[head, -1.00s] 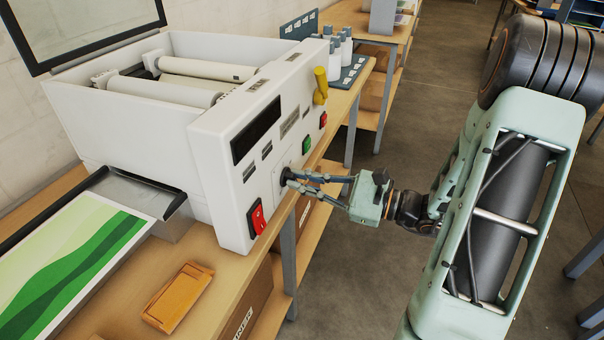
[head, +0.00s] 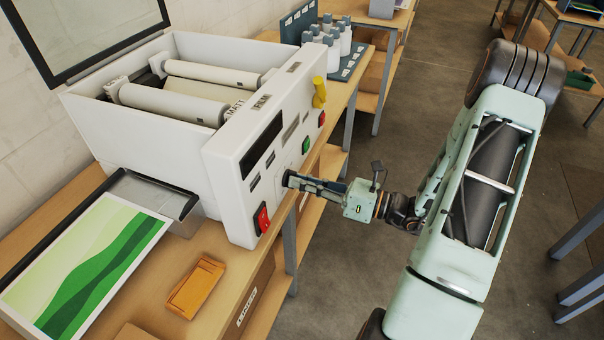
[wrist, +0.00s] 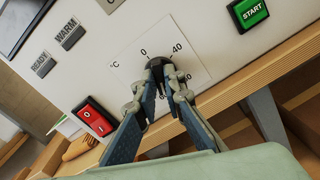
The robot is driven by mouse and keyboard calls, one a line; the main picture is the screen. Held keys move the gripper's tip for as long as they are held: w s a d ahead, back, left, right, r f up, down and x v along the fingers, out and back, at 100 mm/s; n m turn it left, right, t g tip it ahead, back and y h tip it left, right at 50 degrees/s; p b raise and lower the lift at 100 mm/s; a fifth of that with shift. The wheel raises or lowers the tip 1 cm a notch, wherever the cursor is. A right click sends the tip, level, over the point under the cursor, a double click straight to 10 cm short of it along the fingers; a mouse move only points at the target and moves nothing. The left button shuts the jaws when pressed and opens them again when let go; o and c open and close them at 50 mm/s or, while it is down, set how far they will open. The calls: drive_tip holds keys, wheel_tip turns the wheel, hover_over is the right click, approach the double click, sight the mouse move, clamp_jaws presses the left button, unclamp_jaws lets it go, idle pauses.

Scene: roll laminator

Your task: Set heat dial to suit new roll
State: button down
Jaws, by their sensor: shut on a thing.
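The roll laminator (head: 225,165) is a white machine on a wooden bench. Its small black heat dial (wrist: 159,64) sits on a white °C scale plate (wrist: 128,52) low on the front panel. In the wrist view "0" and "40" are readable; other marks and the dial's pointer are hidden by the fingers. My gripper (wrist: 161,74) is shut on the dial, one finger on each side; in the head view it reaches the panel from the right. A white roll (head: 165,104) marked "MATT" at its end lies in the open top.
The panel also has a red rocker switch (head: 262,218), a green START button (wrist: 251,12), a dark display (head: 261,145) and a yellow lever (head: 319,92). An orange block (head: 196,287) and a green-printed sheet (head: 85,262) lie in front. Bottles (head: 334,42) stand behind.

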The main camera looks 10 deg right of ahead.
drive_tip(key=shift+m+p, duration=0.4)
drive_tip(key=shift+m, duration=0.3)
drive_tip(key=c, duration=2)
unclamp_jaws()
drive_tip(key=shift+d, duration=0.1)
drive_tip(key=v, duration=1.2)
